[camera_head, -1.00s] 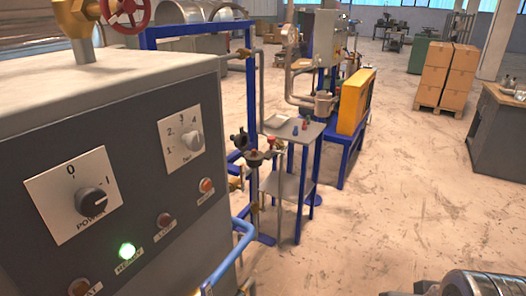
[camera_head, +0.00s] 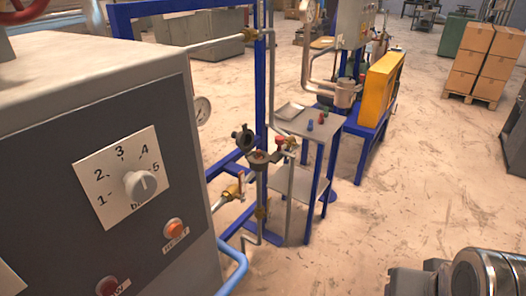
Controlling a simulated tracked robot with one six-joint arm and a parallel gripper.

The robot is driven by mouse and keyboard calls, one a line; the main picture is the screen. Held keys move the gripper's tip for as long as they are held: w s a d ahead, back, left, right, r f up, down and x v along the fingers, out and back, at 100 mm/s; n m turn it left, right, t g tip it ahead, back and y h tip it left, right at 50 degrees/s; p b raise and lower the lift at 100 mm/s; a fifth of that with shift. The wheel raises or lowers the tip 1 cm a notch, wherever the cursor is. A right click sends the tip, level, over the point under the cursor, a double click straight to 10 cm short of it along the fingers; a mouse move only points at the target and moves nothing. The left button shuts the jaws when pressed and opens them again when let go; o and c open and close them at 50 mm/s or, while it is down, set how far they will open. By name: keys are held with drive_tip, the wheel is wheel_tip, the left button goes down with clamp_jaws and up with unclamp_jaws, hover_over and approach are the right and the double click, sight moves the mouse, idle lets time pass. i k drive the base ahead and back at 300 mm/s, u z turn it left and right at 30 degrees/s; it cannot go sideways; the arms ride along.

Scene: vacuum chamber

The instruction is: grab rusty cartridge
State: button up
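A small open cup-shaped housing (camera_head: 258,158) sits on the pipework beside the blue frame, near the middle of the view. Something reddish-brown shows in its top; it may be the rusty cartridge, but it is too small to tell. A dark round fitting (camera_head: 243,136) stands just above and left of the housing. Part of my arm, grey and metallic, shows in the lower right corner. My gripper's fingers are not in view.
A grey control cabinet (camera_head: 120,180) fills the left side. A small blue-legged table (camera_head: 318,130) with a tray (camera_head: 289,111) and small coloured items stands behind the pipework. Boxes (camera_head: 480,60) stand on a pallet at the back right. The floor (camera_head: 420,170) right of the table is clear.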

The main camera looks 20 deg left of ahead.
sight(259, 156)
drive_tip(key=i, duration=2.3)
drive_tip(key=u, duration=3)
